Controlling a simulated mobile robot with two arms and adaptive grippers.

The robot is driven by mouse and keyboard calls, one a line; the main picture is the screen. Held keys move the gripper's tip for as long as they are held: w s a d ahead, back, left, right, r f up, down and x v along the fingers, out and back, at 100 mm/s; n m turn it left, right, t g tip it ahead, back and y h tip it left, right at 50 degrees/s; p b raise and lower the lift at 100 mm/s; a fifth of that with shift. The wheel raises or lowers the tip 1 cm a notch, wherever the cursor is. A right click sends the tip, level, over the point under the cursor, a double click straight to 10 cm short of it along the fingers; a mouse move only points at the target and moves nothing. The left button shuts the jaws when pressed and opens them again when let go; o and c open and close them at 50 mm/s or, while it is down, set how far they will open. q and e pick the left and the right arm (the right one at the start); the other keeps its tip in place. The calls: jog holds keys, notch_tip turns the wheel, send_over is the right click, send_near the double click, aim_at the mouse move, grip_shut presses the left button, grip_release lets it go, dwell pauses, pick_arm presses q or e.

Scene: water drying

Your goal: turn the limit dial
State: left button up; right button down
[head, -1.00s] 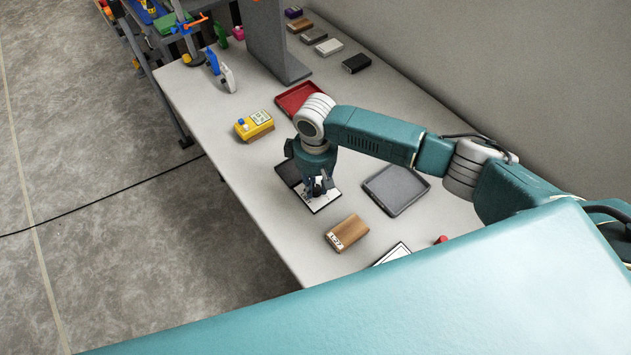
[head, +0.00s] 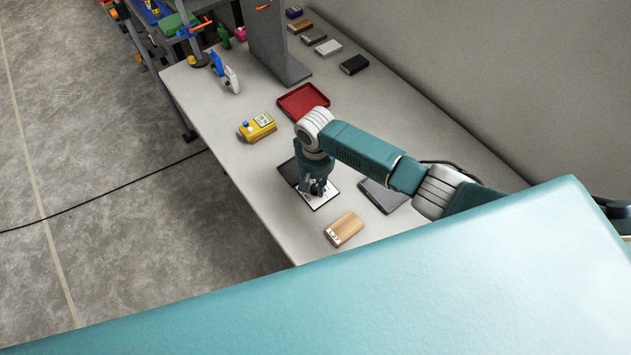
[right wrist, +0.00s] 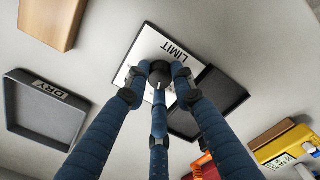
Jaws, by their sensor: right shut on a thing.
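The limit dial (right wrist: 159,72) is a dark round knob with a white pointer mark, on a white plate (right wrist: 146,46) lettered LIMIT with a dark border. My right gripper (right wrist: 160,80) has its blue fingers closed around the dial, which they partly hide. In the head view my right gripper (head: 318,188) points down over the white plate (head: 322,200), and the dial is hidden there. My left gripper is not in view.
A grey tray (head: 384,197), marked DRY in the wrist view (right wrist: 40,115), lies right of the plate. A wooden block (head: 344,230) sits nearer me. A yellow meter (head: 257,126) and red tray (head: 303,101) stand farther back. A black panel (head: 289,172) adjoins the plate.

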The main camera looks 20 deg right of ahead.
aim_at(315, 187)
dwell(0.3)
jog(key=c, duration=1.5)
grip_release()
jog(key=shift+o, duration=0.2)
notch_tip(315, 187, up, 12)
